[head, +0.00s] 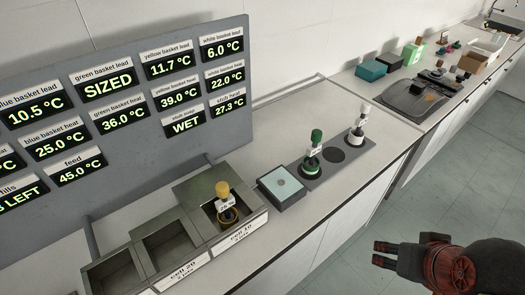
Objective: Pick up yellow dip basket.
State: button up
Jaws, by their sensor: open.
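The yellow dip basket (223,189) stands upright in the rightmost cell of a grey metal bath (195,187). Its yellow knob and a small white tag show above the cell. Its lower part is partly hidden inside the cell. My gripper (377,254) is at the lower right, over the floor in front of the counter. It is open and empty, well apart from the basket.
A grey box (282,188) stands right of the bath. Green (312,158) and white (358,130) baskets stand in a grey holder (335,176) beyond it. A display board (120,110) rises behind the bath. The floor (440,180) before the counter is clear.

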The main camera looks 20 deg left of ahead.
aim_at(228, 214)
jog(key=u, duration=1.05)
